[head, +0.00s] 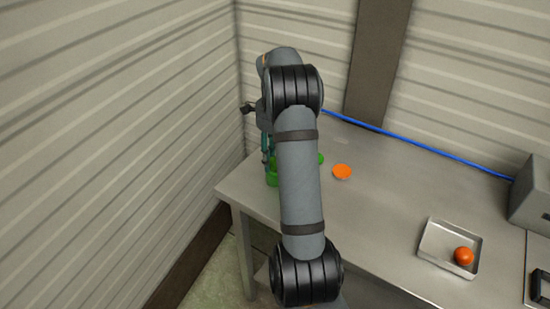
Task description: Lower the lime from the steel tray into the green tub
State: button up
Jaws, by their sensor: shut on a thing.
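My gripper (267,157) is at the left end of the steel table, partly hidden behind my own arm. I cannot tell the gripper's height over the tub.
A blue hose (420,145) runs along the back wall. A grey box (535,190) stands at the far right. The table (390,200) between dish and tray is clear.

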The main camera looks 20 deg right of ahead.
jog(key=shift+f, duration=0.2)
jog(key=o, duration=1.2)
jog(key=shift+o, duration=0.2)
jog(key=shift+r, duration=0.15)
notch_tip(320, 180, up, 12)
jog(key=shift+f, duration=0.2)
notch_tip(320, 180, down, 12)
jog(key=shift+r, duration=0.3)
jog(key=shift+r, duration=0.1)
dwell(0.3)
